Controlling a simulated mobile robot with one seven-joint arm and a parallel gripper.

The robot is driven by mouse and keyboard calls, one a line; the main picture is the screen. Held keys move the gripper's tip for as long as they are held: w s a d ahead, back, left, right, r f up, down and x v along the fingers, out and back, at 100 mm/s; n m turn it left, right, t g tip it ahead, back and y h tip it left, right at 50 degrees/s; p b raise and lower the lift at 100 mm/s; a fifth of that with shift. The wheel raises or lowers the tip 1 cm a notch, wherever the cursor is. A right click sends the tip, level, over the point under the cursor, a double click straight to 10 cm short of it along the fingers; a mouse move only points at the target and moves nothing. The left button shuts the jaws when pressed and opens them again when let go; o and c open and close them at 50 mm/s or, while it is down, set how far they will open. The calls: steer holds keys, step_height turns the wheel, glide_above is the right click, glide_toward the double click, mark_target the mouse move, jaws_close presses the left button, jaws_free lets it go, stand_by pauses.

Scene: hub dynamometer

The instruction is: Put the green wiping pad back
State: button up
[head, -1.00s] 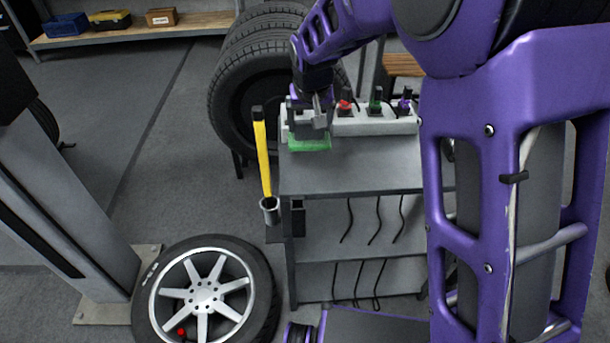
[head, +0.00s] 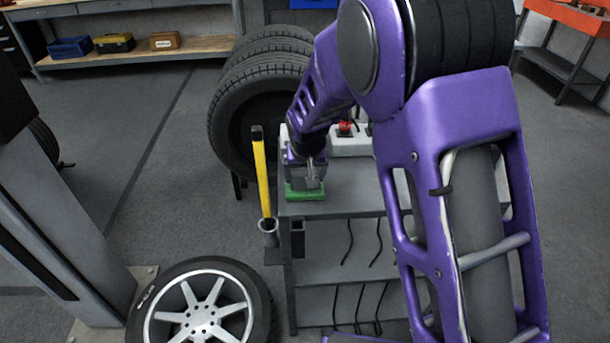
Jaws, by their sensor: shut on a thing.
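The green wiping pad (head: 305,192) is a flat green block with a grey upper part. It is at the front left of the grey cart's top (head: 345,190), near the front edge. My gripper (head: 312,176) points down from above and is shut on the pad's grey upper part. I cannot tell whether the pad touches the cart top or hangs just above it. The white holder (head: 350,146) runs along the back of the cart top, partly hidden by my arm. A red-topped item (head: 346,127) stands in it.
A yellow-handled tool (head: 262,175) stands upright in a tube at the cart's left side. Stacked tyres (head: 228,130) stand behind the cart, and a wheel (head: 205,312) lies at front left. Dark hooks or cables hang below the cart top. Open floor lies to the left.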

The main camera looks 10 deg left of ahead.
steer(key=shift+f, duration=0.15)
steer(key=o, duration=1.3)
steer(key=shift+c, duration=0.2)
steer(key=shift+r, duration=0.4)
steer(key=p+v, duration=0.1)
steer(key=v, duration=1)
steer(key=shift+s+r, duration=0.2)
steer(key=shift+r, duration=0.05)
